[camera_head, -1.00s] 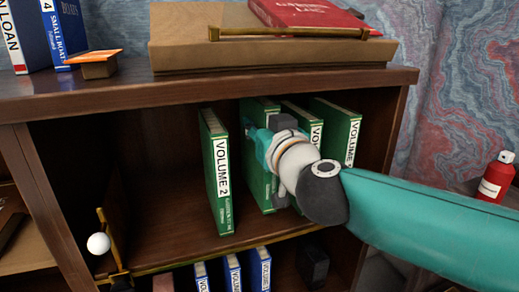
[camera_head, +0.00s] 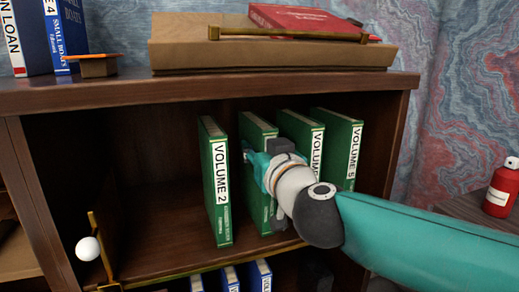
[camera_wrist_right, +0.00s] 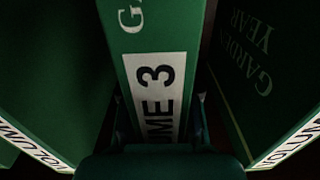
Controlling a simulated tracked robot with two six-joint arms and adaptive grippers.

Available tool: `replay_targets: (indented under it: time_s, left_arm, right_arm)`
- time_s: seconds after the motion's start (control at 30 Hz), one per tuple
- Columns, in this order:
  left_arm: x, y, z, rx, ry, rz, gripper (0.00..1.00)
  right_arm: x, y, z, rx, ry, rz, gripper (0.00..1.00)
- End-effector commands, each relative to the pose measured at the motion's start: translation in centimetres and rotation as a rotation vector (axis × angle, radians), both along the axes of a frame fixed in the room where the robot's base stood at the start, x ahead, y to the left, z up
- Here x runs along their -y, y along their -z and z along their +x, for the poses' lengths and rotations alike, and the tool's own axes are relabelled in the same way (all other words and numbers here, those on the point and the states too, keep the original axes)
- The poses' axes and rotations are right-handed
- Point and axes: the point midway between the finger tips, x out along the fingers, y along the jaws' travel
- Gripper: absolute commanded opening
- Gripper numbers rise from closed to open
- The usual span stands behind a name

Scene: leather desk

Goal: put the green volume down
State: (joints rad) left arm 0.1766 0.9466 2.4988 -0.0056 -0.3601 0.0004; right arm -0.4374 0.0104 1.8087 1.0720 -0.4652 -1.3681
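The green volume (camera_head: 257,133), labelled VOLUME 3 in the right wrist view (camera_wrist_right: 157,95), stands upright in the dark wooden bookcase, between VOLUME 2 (camera_head: 216,180) and another green volume (camera_head: 300,130). Its lower edge appears to rest on the shelf board (camera_head: 175,262). My right gripper (camera_head: 248,152) is at its spine, reaching in from the right and hiding part of it. In the wrist view the fingertips (camera_wrist_right: 160,100) lie on either side of the spine, with narrow dark gaps beside it, so the gripper looks open around the book. My left gripper is not in view.
VOLUME 5 (camera_head: 341,150) stands at the right of the row. Blue volumes (camera_head: 260,276) sit on the shelf below. Free room lies left of VOLUME 2.

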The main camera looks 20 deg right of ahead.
Motion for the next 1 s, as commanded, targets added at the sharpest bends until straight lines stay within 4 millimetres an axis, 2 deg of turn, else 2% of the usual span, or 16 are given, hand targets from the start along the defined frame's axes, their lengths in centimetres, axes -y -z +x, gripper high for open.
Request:
replay_targets:
  time_s: [0.03, 0.1, 0.47, 0.57, 0.67, 1.0]
  left_arm:
    - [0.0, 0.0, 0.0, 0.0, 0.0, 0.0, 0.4]
    - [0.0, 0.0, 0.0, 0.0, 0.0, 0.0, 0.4]
    - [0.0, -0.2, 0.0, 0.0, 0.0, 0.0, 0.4]
    - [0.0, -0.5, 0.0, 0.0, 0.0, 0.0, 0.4]
    - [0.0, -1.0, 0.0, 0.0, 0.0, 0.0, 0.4]
    - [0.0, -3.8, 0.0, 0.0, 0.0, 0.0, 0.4]
  right_arm:
    - [0.0, 0.0, 0.0, 0.0, 0.0, 0.0, 0.43]
    - [0.0, 0.0, 0.0, 0.0, 0.0, 0.0, 0.54]
    - [0.0, -0.4, 0.0, 0.0, 0.0, 0.002, 0.54]
    - [0.0, -0.4, -0.8, 0.0, -0.001, 0.001, 0.54]
    - [0.0, -0.5, -2.1, 0.0, -0.003, 0.001, 0.54]
    - [0.2, -0.7, -8.8, 0.001, -0.004, 0.001, 0.54]
